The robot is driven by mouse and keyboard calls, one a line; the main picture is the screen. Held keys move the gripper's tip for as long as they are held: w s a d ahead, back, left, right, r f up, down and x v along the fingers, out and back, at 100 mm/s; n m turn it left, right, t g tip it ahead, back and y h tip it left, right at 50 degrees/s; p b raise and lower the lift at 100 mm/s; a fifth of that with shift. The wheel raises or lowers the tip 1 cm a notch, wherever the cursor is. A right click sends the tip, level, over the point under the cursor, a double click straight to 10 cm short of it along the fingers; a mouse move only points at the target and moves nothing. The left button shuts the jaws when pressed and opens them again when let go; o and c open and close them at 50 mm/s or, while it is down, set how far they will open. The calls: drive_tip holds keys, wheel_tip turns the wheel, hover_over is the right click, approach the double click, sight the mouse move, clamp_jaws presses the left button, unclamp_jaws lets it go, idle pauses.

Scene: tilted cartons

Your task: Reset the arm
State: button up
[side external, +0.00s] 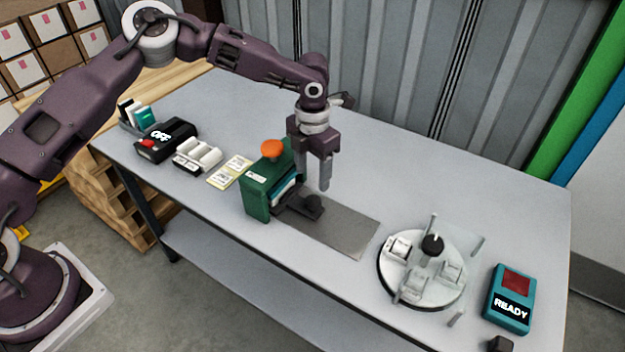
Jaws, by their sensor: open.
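My gripper (317,182) hangs pointing down above the middle of the table. Its fingers are open, and I see nothing between them. It is just right of a green box-shaped device (258,197) with an orange knob (273,149) on top. A dark low part with a round black knob (313,203) lies just below the fingertips in the picture. I cannot tell how high the fingertips are above it. My arm reaches in from the left over the table.
The grey table (400,165) holds a dark box reading OFF (167,139), white rolls (198,155), yellow labels (229,171), a dark mat (340,232), a round white fixture (424,268) with upright posts, and a teal box reading READY (510,298). The back right is clear.

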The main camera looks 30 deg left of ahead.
drive_tip(key=w+d+r+m+t, duration=0.1)
drive_tip(key=w+r+m+t, duration=0.4)
drive_tip(key=r, duration=0.7)
drive_tip(key=w+d+r+m+t, duration=0.1)
drive_tip(key=w+r+m+t, duration=0.35)
drive_tip(key=r, duration=0.75)
drive_tip(key=s+d+r+m+t+h, duration=0.2)
drive_tip(key=s+d+r+m+h, duration=0.2)
drive_tip(key=s+r+m, duration=0.75)
drive_tip(key=s+a+m+g, duration=0.25)
drive_tip(key=s+m, duration=0.45)
drive_tip(key=s, duration=0.6)
drive_tip(key=s+a+f+m+g+y, duration=0.1)
drive_tip(key=s+a+f, duration=0.4)
drive_tip(key=s, duration=0.5)
drive_tip(key=s+a+f+m+g+y, duration=0.2)
drive_tip(key=s+a+f+m+y, duration=0.1)
drive_tip(key=s+a, duration=0.5)
drive_tip(key=shift+s+a+f+m, duration=0.2)
drive_tip(key=shift+s+f+m, duration=0.3)
drive_tip(key=shift+s+f, duration=0.55)
